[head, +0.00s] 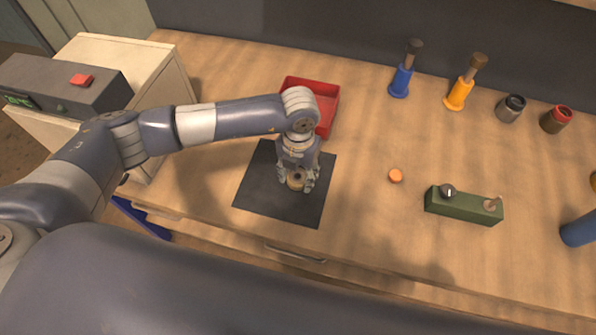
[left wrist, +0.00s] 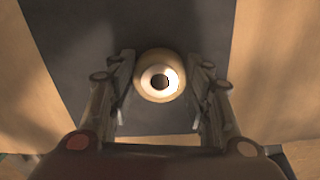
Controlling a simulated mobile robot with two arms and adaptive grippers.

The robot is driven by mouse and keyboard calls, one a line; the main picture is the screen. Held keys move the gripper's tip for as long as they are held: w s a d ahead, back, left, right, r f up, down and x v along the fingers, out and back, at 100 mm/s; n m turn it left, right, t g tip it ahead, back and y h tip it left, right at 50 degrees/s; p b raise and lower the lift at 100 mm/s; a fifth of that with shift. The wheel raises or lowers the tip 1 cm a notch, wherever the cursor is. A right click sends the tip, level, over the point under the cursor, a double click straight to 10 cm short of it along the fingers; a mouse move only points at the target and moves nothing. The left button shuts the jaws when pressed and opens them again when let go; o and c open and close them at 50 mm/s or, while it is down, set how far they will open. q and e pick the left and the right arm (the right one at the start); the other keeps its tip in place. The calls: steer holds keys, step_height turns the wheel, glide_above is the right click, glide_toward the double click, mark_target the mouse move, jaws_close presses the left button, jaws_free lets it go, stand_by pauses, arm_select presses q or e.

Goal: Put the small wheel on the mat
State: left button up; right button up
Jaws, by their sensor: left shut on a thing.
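The small wheel (head: 295,181) is a tan round piece with a pale ring and a dark centre hole. My left gripper (head: 298,184) points down over the dark mat (head: 262,195) and is shut on the wheel. In the left wrist view the wheel (left wrist: 159,76) sits between the two fingers (left wrist: 160,90), with the mat (left wrist: 75,40) behind it. I cannot tell whether the wheel touches the mat. My right gripper is not in view.
A red tray (head: 330,97) stands just behind the mat. An orange disc (head: 396,175) and a green block with pegs (head: 462,207) lie to the right. Blue (head: 401,82) and orange (head: 459,93) handled tools and jars (head: 511,108) stand at the back. Bare wood lies between.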

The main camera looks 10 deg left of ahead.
arm_select(q)
steer(key=shift+f, duration=0.15)
steer(key=o, duration=1.3)
steer(key=shift+o, duration=0.2)
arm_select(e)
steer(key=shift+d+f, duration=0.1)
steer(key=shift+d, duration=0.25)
arm_select(q)
steer(key=shift+r, duration=0.4)
step_height(320, 180, up, 12)
steer(key=b, duration=0.2)
steer(key=shift+f+b, duration=0.2)
steer(key=shift+b, duration=0.2)
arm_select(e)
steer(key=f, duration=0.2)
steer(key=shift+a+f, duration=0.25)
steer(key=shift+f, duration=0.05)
